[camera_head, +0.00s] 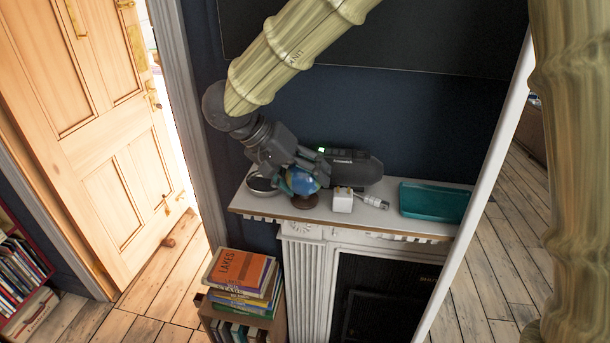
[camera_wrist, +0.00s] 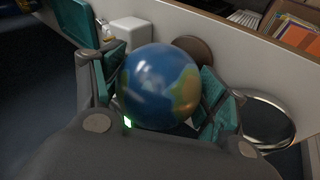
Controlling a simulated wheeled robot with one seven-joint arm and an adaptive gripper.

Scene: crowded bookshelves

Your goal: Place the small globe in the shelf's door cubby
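The small globe (camera_head: 302,181), blue with green and tan land, is at the white mantel shelf, its round brown base (camera_head: 305,201) at the mantel top. In the wrist view the globe (camera_wrist: 158,85) fills the space between the fingers, with its brown base (camera_wrist: 196,48) partly hidden behind it. My gripper (camera_head: 303,176) reaches down from the left, its teal-padded fingers on both sides of the globe. The pads look close to the ball; whether they press on it cannot be told. The door cubby cannot be picked out for certain.
On the mantel (camera_head: 400,222) are a round silver-rimmed dish (camera_head: 260,184), a white box-shaped item (camera_head: 342,200) and a teal tray (camera_head: 432,202). A book stack (camera_head: 240,270) stands below left. A wooden door (camera_head: 95,120) and a red-edged bookshelf (camera_head: 30,245) are at left.

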